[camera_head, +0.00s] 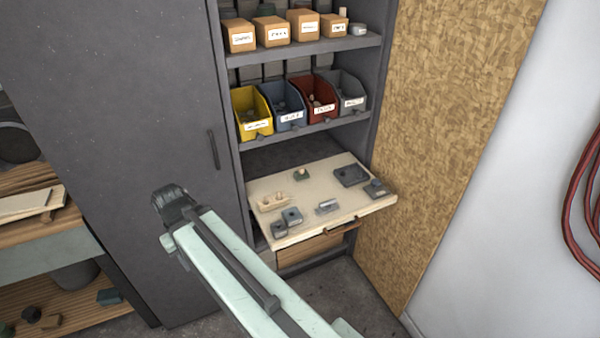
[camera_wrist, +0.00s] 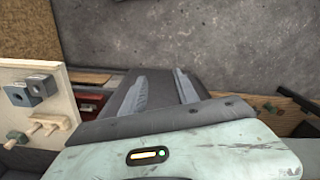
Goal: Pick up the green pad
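The green pad (camera_head: 301,176) is a small dark green block lying toward the back of the pull-out board (camera_head: 345,221), with a pale rounded piece on or against it. In the wrist view the green pad (camera_wrist: 17,136) shows at the left edge, partly cut off. My gripper (camera_wrist: 161,76) has two grey fingers set apart with nothing visible between them, over the floor to the right of the board. In the head view, my arm ends in front of the grey cabinet door, left of the board and apart from the pad.
Grey blocks (camera_head: 292,215), a wooden peg holder (camera_head: 272,202) and a dark tray (camera_head: 351,175) share the board. Coloured bins (camera_head: 252,112) stand on a shelf above it. The grey cabinet door (camera_head: 125,110) is at left, a chipboard panel (camera_head: 450,130) at right.

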